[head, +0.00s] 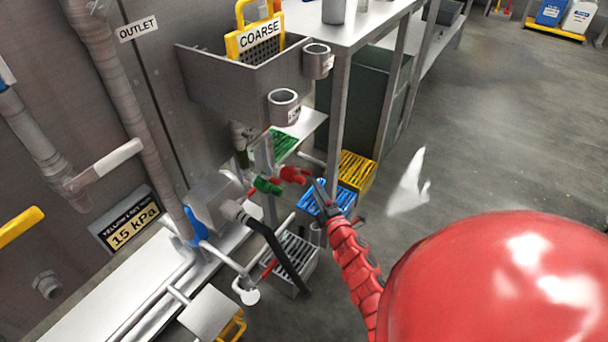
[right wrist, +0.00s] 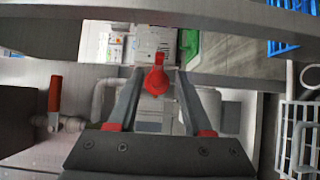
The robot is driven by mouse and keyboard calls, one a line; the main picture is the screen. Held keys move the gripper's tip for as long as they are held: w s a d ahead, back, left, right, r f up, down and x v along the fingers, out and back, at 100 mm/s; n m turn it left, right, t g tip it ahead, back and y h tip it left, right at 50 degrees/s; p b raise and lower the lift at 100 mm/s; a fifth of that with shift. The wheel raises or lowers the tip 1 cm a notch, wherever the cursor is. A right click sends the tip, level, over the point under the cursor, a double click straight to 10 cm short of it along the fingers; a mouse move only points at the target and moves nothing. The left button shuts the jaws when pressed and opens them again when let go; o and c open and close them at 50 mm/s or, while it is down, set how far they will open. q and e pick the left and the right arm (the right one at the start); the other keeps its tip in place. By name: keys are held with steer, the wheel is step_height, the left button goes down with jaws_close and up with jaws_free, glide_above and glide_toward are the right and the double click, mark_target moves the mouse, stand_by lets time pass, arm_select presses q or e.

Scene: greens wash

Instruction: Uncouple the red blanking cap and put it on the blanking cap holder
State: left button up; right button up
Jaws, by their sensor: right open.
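The red blanking cap (head: 294,175) sits at the end of the pipework under the metal tank, beside a green fitting (head: 267,185). In the right wrist view the red cap (right wrist: 157,82) lies between and ahead of my open fingers, with a gap on each side. My right gripper (head: 312,184) is open and empty, just to the right of the cap. Two grey cups, one upper (head: 327,64) and one lower (head: 293,112), are fixed to the tank. Their small labels are unreadable, so I cannot tell which is the blanking cap holder. My left gripper is not in view.
Blue (head: 347,199), yellow (head: 357,171) and green (head: 285,142) slatted crates are close by. A black hose (head: 270,246) hangs to the left of my right arm. A table leg (head: 338,115) stands behind. Floor at the right is open.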

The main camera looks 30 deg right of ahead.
mark_target(307, 174)
steer(key=shift+b+x, duration=0.7)
steer(key=shift+x, duration=3.8)
steer(key=shift+a, duration=0.1)
jaws_close()
